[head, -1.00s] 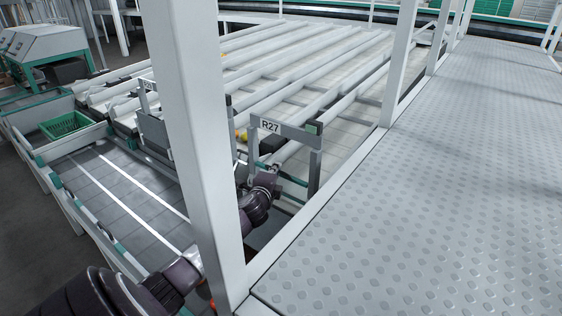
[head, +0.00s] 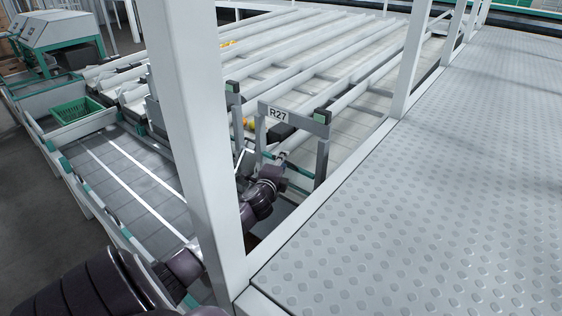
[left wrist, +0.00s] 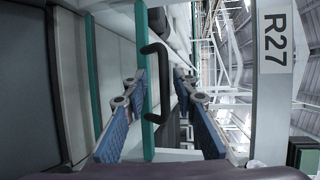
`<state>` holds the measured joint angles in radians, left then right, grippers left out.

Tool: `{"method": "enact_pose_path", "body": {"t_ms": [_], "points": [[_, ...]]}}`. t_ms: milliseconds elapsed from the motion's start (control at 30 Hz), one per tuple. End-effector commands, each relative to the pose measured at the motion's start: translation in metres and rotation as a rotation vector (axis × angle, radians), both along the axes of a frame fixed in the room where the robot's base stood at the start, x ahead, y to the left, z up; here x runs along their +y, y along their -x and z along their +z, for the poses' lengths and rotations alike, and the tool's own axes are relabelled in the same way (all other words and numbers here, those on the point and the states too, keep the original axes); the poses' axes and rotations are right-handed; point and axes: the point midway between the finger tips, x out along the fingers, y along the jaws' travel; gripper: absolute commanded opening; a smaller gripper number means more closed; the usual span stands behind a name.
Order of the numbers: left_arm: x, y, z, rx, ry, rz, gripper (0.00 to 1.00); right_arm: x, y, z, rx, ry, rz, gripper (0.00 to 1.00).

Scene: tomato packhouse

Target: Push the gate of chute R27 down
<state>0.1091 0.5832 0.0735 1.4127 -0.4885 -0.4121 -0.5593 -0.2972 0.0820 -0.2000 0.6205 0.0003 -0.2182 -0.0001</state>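The frame of chute R27 (head: 322,150) stands beyond the pale post, with its label on the crossbar; the label (left wrist: 276,40) also shows at the right of the left wrist view. A black handle (left wrist: 163,62) beside a teal bar (left wrist: 142,60) shows in the middle of that view. My left gripper (left wrist: 159,78) is open, with its blue-padded fingers on either side of the handle. I cannot tell whether they touch it. In the head view my left gripper (head: 281,158) is small and dark below the label. The gate is mostly hidden there. My right gripper is not in view.
A pale post (head: 198,150) stands in front of my left arm. A dimpled walkway (head: 440,190) fills the right side. Pale lanes (head: 300,60) run behind the chute, with a few orange fruits. A green basket (head: 75,110) is at left.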

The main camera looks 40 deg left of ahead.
Motion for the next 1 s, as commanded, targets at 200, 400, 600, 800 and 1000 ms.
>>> {"method": "enact_pose_path", "body": {"t_ms": [200, 400, 600, 800, 1000], "points": [[-0.009, 0.017, 0.002, 0.001, 0.000, 0.000, 0.26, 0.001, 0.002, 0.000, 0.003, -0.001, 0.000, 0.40], [-0.027, 0.048, 0.008, 0.002, 0.000, -0.001, 0.26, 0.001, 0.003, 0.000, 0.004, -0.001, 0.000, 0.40], [-0.044, 0.079, 0.015, 0.003, 0.002, -0.002, 0.26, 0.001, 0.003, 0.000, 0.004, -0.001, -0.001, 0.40], [-0.054, 0.098, 0.019, 0.003, 0.001, 0.000, 0.26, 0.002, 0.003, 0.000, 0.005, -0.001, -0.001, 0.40], [-0.057, 0.103, 0.020, 0.003, 0.001, 0.001, 0.26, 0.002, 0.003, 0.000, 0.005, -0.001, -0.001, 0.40]]}}
